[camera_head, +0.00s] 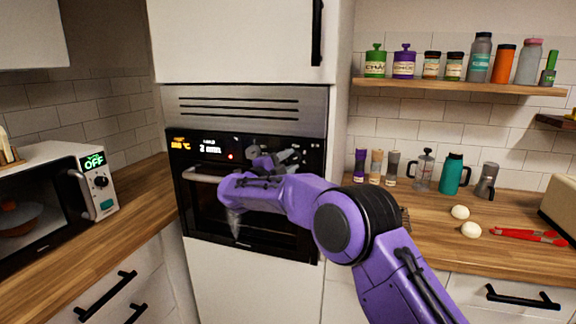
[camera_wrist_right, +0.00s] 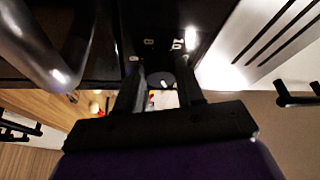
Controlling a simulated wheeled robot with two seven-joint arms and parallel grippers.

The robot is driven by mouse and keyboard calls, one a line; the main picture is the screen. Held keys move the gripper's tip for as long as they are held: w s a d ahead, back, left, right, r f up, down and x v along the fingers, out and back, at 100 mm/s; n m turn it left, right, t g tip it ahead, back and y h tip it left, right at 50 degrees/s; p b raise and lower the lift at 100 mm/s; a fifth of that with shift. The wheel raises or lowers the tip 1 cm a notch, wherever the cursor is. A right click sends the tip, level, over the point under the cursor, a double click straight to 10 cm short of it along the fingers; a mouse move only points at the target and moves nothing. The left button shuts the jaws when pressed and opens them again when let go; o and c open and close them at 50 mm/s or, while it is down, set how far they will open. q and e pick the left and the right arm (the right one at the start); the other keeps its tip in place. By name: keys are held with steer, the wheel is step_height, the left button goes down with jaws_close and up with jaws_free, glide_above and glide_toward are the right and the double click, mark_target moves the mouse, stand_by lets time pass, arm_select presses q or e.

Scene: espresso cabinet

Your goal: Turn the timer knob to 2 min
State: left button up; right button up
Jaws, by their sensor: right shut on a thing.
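The built-in oven (camera_head: 250,98) stands in a tall white cabinet. Its black control panel (camera_head: 215,143) shows an orange temperature readout and a white minutes readout (camera_head: 210,149), whose digit is too blurred to read surely. A small red light (camera_head: 231,156) glows beside it. My right gripper (camera_head: 275,158) is at the right part of this panel, its arm hiding much of the knob area. In the wrist view, my right gripper (camera_wrist_right: 160,78) has its two fingers on either side of a dark round knob (camera_wrist_right: 160,80) and is shut on it. My left gripper is not in view.
The oven door handle (camera_head: 200,175) runs just below the panel; it also shows close by in the wrist view (camera_wrist_right: 45,50). A microwave (camera_head: 70,195) stands on the left counter. The right counter (camera_head: 420,225) holds bottles, two eggs and red tongs.

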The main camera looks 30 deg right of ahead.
stand_by(0.4)
steer(key=o, duration=1)
steer(key=shift+o, duration=0.2)
steer(key=b+v, duration=0.3)
steer(key=v, duration=0.7)
steer(key=shift+a, duration=0.3)
steer(key=shift+s, duration=0.1)
